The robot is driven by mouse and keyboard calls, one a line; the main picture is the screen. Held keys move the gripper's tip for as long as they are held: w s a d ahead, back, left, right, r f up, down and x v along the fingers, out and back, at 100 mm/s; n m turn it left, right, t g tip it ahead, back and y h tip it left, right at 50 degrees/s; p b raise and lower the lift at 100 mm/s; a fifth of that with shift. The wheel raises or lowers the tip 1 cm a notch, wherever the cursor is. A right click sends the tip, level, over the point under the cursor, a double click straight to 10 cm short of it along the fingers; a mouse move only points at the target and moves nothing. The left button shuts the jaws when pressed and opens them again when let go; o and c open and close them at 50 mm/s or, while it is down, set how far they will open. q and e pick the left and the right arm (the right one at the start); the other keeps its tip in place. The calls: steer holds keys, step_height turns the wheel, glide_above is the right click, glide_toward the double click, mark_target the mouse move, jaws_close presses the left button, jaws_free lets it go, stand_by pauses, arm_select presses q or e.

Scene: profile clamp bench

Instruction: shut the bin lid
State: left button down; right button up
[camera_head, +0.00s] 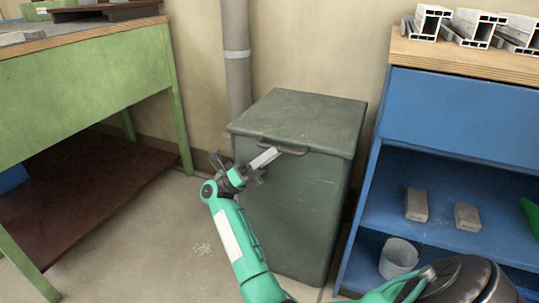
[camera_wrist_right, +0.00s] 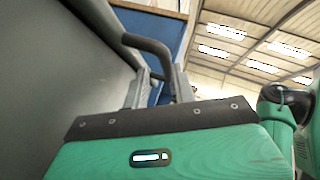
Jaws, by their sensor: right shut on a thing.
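The grey-green bin (camera_head: 290,220) stands against the wall between the two benches. Its lid (camera_head: 305,115) lies flat across the top, and I see no clear gap under its front edge. A dark bar handle (camera_head: 290,149) sits on the lid's front edge. My right gripper (camera_head: 268,158) is at the left part of this handle, in front of the bin. In the right wrist view, the handle (camera_wrist_right: 148,45) runs down between the fingers of my right gripper (camera_wrist_right: 158,85), which is shut on it. My left gripper is not in view.
A green bench (camera_head: 90,95) with a brown lower shelf stands at the left. A blue shelf unit (camera_head: 455,115) stands close to the bin's right side, with blocks (camera_head: 416,205) and a grey bucket (camera_head: 398,258). A pipe (camera_head: 236,60) runs up the wall behind. Floor is free at the bin's left.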

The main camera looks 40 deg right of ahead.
steer(key=shift+f, duration=0.15)
steer(key=v, duration=1.3)
steer(key=shift+w+a, duration=0.15)
steer(key=shift+a, duration=0.2)
